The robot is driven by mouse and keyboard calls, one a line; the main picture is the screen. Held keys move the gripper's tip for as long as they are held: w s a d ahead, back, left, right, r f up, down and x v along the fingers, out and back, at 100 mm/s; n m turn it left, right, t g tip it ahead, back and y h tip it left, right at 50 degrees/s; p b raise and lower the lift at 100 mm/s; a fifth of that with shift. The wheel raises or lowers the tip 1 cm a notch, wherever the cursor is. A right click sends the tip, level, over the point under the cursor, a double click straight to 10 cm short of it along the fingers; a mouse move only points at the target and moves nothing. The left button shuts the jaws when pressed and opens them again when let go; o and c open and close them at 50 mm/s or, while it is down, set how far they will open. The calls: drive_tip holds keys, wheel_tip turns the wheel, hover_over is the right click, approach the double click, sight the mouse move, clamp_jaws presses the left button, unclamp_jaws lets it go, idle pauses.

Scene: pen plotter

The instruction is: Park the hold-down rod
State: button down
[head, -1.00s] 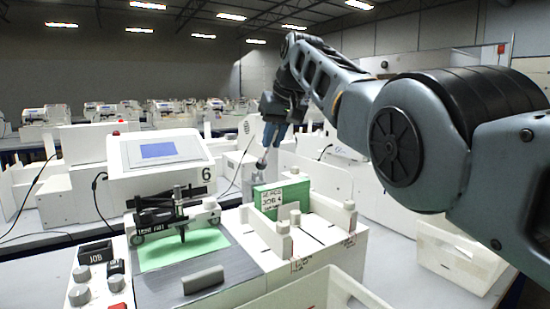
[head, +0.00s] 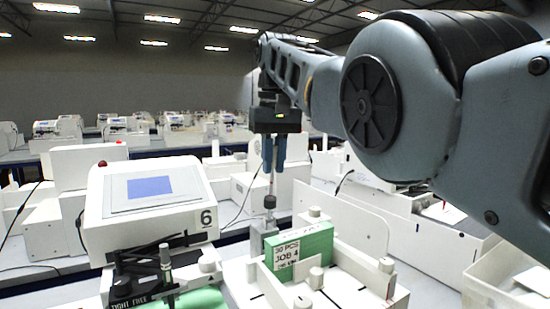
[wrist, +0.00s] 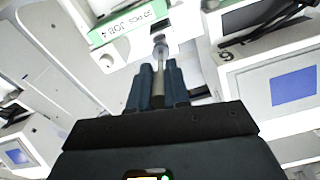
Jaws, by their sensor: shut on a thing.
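My gripper (head: 273,168) is shut on a thin upright rod (head: 271,184), apparently the hold-down rod. The rod carries a dark collar (head: 270,202) below the fingers. Its lower end is at a small grey post (head: 263,238) behind the green job block; I cannot tell whether it is seated in the post or just in front of it. In the wrist view the rod (wrist: 160,62) runs out between my two dark fingers, with a round grey end piece near the green block (wrist: 130,22). The rod's upper part is hidden in my fingers.
The green block (head: 303,247), labelled JOB 4, stands in a white tray (head: 345,282) with several pegs. A plotter with a screen (head: 150,187) and the number 6 stands left. A pen carriage (head: 166,268) is front left. A white bin (head: 510,275) is at right.

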drive_tip(key=shift+f, duration=0.1)
drive_tip(key=c, duration=1.1)
unclamp_jaws()
drive_tip(key=shift+r, duration=0.2)
wheel_tip(320, 180, up, 8)
drive_tip(key=p, duration=0.5)
drive_tip(key=shift+s+d+f+p, duration=0.15)
drive_tip(key=shift+f+p, duration=0.1)
drive_tip(key=shift+p, duration=0.1)
